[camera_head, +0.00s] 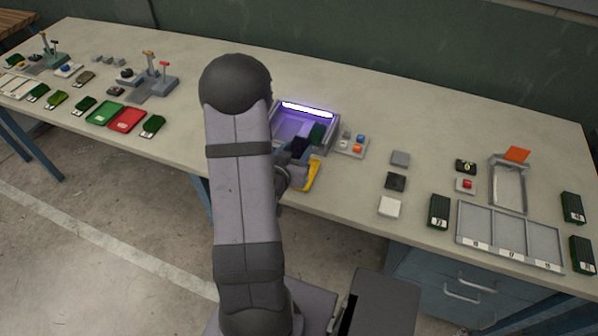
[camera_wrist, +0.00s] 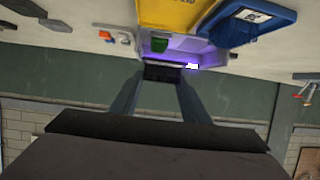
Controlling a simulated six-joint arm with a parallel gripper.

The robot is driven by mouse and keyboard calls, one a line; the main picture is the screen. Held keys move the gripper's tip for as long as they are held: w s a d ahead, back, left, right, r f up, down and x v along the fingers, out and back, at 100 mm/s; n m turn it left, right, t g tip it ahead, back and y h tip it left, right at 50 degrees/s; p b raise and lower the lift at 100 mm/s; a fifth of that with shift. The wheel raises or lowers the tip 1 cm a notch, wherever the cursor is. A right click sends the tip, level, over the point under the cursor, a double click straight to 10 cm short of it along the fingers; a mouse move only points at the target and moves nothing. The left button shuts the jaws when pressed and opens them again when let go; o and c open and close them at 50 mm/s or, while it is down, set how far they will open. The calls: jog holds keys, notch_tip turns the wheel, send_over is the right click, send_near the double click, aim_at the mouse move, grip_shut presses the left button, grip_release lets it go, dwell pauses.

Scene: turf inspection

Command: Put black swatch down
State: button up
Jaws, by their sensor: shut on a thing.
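My gripper (camera_wrist: 160,82) is shut on the black swatch (camera_wrist: 163,72), a dark flat piece between the fingertips in the wrist view. In the head view the black swatch (camera_head: 299,145) shows over the front part of the purple-lit box (camera_head: 333,127), just past my arm. I cannot tell whether it touches the box floor. A green swatch (camera_head: 317,133) is in the box, to the right of the black one; it also shows in the wrist view (camera_wrist: 159,45). My arm hides much of the gripper in the head view.
A yellow bin (camera_head: 313,174) stands in front of the box, with a blue bin (camera_wrist: 262,22) beside it. A button panel (camera_head: 351,144) is right of the box. Grey, black and white squares (camera_head: 389,206) and a sorting tray (camera_head: 511,232) lie farther right.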

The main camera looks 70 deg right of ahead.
jog(key=shift+w+d+r+m+g, duration=0.15)
jog(key=shift+d+r+m+g, duration=0.2)
jog(key=shift+r, duration=0.25)
jog(key=shift+f+p, duration=0.4)
jog(key=shift+f, duration=2.75)
jog(key=shift+f+p, duration=0.3)
jog(key=shift+f, duration=1.6)
